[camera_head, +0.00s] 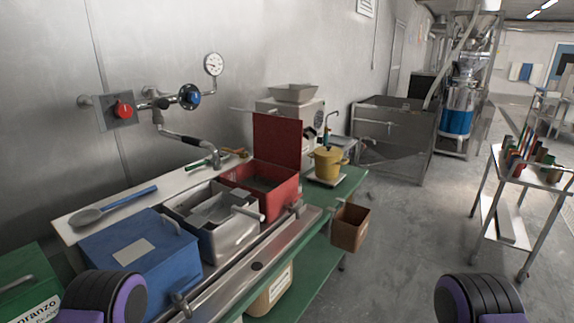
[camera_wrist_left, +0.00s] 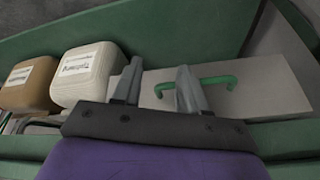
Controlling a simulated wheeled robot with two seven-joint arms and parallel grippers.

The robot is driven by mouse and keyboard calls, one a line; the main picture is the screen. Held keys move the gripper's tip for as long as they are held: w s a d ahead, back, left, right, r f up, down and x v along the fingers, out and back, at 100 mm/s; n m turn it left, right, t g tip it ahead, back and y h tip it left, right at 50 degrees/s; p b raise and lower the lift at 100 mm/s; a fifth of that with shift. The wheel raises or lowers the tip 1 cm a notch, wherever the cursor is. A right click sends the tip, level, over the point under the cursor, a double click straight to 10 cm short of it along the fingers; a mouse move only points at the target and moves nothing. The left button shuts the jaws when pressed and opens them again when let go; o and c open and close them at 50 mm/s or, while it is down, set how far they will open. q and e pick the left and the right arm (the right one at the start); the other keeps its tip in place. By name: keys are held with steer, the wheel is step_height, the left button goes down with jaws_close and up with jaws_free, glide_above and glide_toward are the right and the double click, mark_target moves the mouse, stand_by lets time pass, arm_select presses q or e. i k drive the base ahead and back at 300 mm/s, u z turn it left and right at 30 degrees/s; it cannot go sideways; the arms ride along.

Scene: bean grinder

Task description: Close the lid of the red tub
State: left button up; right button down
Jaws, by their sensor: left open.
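The red tub (camera_head: 279,201) stands on the green bench in the head view, at the right end of a row of tubs. Its red lid (camera_head: 277,141) stands upright, open, at the tub's back edge. The head view shows purple and black parts of my arms at the bottom left and bottom right, but neither gripper's fingers. In the left wrist view my left gripper (camera_wrist_left: 157,88) is open, its two grey fingers apart with nothing between them. The red tub is not in that wrist view.
A steel tub (camera_head: 236,243) and a closed blue tub (camera_head: 150,270) stand left of the red tub. A yellow pot (camera_head: 327,163) stands to its right. The left wrist view shows a white container (camera_wrist_left: 90,75), a brown one (camera_wrist_left: 28,84) and a green handle (camera_wrist_left: 195,83).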

mark_target(277, 140)
steer(key=z, duration=1.4)
steer(key=i, duration=4)
steer(key=u, duration=3.75)
steer(key=i, duration=1)
steer(key=u, duration=0.4)
steer(key=k, duration=0.45)
steer(key=u, duration=0.25)
